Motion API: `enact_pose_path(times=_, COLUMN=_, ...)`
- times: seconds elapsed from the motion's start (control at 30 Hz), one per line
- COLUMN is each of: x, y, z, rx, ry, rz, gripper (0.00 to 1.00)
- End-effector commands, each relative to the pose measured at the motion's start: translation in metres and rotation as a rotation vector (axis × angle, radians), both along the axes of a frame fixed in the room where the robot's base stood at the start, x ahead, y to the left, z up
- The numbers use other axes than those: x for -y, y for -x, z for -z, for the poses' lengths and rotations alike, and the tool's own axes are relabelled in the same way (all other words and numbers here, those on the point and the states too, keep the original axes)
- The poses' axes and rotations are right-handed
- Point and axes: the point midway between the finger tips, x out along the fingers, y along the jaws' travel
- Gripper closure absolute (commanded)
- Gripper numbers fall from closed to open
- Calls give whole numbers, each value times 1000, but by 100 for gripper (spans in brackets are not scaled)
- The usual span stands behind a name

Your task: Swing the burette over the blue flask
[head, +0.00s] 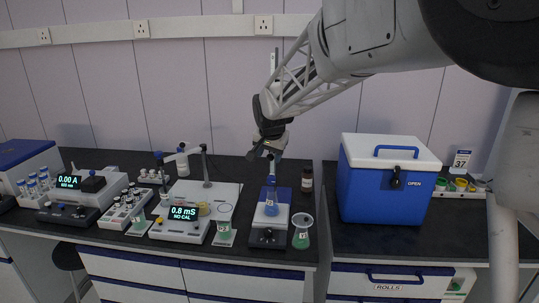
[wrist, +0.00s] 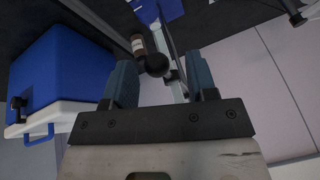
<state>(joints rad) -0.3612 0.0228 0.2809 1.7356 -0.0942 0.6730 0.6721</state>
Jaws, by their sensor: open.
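The blue flask (head: 271,207), a cone with a label, stands on a white plate on a dark-fronted stirrer (head: 267,238) at the middle of the bench. My gripper (head: 272,158) is above and behind it in the head view, pointing down. A thin grey upright (head: 276,58), perhaps the burette or its stand, shows above my gripper; my arm hides much of it. In the wrist view my gripper (wrist: 161,72) is open, with a grey rod (wrist: 168,45) and a dark round knob (wrist: 154,65) showing between its fingers. I cannot tell whether they touch the fingers.
A green flask (head: 301,232) stands right of the stirrer, and a brown bottle (head: 307,179) behind it. A blue cooler box (head: 388,180) fills the bench to the right. A meter (head: 183,224) and a beaker (head: 224,231) stand left. The wall is close behind.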

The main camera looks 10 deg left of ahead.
Motion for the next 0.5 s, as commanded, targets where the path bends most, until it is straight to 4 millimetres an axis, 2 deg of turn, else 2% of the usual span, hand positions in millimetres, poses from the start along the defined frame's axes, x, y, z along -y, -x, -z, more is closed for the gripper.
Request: enact_pose_path(times=0.5, x=5, y=24, z=-54, rx=2, ry=-1, rz=0, gripper=48)
